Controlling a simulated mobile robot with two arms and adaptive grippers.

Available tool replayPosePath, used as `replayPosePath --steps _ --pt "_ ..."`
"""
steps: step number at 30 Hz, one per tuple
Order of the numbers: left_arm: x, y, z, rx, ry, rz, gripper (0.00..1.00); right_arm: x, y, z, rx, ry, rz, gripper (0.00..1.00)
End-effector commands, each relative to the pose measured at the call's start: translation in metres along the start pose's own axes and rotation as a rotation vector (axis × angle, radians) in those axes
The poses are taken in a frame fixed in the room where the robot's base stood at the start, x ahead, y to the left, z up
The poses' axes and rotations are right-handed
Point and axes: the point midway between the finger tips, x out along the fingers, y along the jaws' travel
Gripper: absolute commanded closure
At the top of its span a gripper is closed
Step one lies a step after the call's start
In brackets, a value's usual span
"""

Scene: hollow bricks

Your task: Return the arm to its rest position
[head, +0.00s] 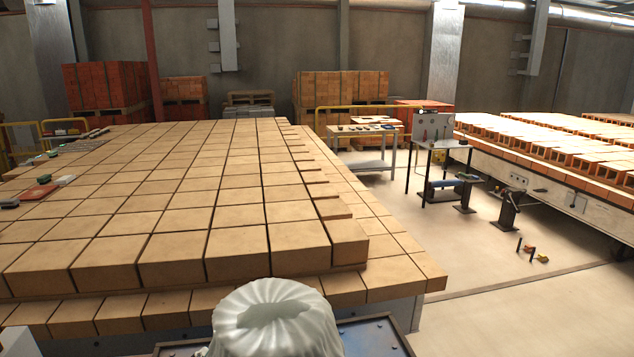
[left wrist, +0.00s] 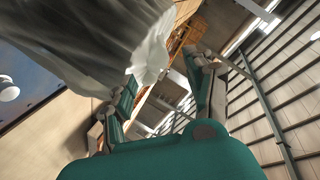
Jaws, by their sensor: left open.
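My left gripper (left wrist: 164,74) shows in the left wrist view, with its green and grey fingers spread apart and nothing visible between them. Neither of my grippers shows in the head view, and my right gripper is in neither view. A large bed of tan bricks (head: 180,220) fills the left and middle of the head view, in stepped layers. A pale, ruffled, translucent cover or bag (head: 275,322) is at the bottom centre. A similar pale, pleated thing (left wrist: 95,45) is close to the left gripper at the upper left of the wrist view; contact cannot be told.
A reddish thing (head: 38,192) lies on the bricks at left. Work tables (head: 362,132) and (head: 440,145) stand beyond. A long bench with orange hollow bricks (head: 560,150) is at right. Stacked orange bricks (head: 105,85) line the back. Open floor (head: 490,290) lies at the lower right.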

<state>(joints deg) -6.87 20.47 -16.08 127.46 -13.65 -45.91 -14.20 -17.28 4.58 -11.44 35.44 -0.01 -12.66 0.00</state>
Motion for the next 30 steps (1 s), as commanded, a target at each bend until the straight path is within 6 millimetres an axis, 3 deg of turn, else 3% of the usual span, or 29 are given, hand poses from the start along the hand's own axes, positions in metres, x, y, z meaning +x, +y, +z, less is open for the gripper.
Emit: replayPosePath --steps 1,3,6,12,19,21,26,30 --pt "-0.019 0.024 0.028 -0.106 -0.117 0.067 0.46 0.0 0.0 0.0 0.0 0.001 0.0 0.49" --pt "-0.043 0.051 0.059 -0.223 -0.262 0.143 0.46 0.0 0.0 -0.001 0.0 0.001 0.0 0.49" --pt "-0.079 0.081 0.09 -0.346 -0.432 0.227 0.46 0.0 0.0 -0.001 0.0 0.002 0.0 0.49" --pt "-0.141 0.122 0.125 -0.508 -0.683 0.344 0.46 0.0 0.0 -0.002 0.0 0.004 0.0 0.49" --pt "-0.206 0.156 0.146 -0.635 -0.915 0.445 0.46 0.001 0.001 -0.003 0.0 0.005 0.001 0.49" --pt "-0.187 0.176 0.167 -0.624 -0.913 0.444 0.46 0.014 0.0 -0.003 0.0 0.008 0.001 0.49" --pt "-0.163 0.214 0.203 -0.619 -0.925 0.452 0.46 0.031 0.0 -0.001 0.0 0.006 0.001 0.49" --pt "-0.142 0.258 0.244 -0.613 -0.939 0.462 0.46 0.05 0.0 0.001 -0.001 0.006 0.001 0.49"
